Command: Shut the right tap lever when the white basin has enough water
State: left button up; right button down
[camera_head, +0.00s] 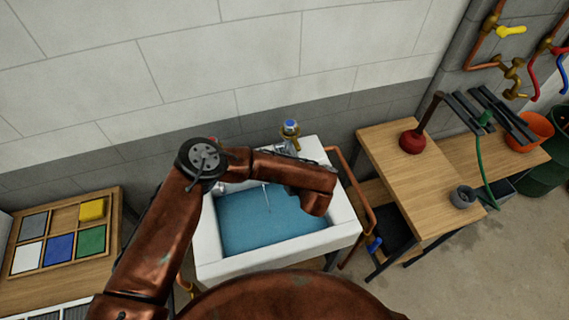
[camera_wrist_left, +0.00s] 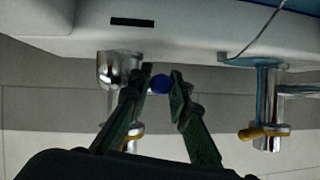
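The white basin (camera_head: 342,232) stands against the wall in the head view and holds blue water (camera_head: 255,222). A thin stream falls into it. The tap with a blue cap (camera_head: 290,128) is at its back right. In the left wrist view two chrome taps show, the left tap (camera_wrist_left: 118,68) and the right tap (camera_wrist_left: 268,95), which has a yellow part. The green fingers of my left gripper (camera_wrist_left: 162,70) are apart, with a blue round piece (camera_wrist_left: 160,84) between them; contact cannot be told. In the head view my arm hides this gripper. My right gripper is not in view.
A wooden table with a tray of coloured squares (camera_head: 62,241) stands at the left. A wooden bench (camera_head: 398,175) at the right bears a red plunger (camera_head: 412,141) and a grey cup (camera_head: 462,196). A copper pipe (camera_head: 352,185) runs beside the basin. Floor is free at the lower right.

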pick_arm(q)
jog(key=shift+o, duration=0.7)
jog(key=shift+f, duration=0.25)
jog(key=shift+r, duration=0.1)
jog(key=shift+s+r, duration=0.15)
jog(key=v, duration=1.1)
jog(key=shift+s, duration=0.3)
jog(key=shift+d+r, duration=0.15)
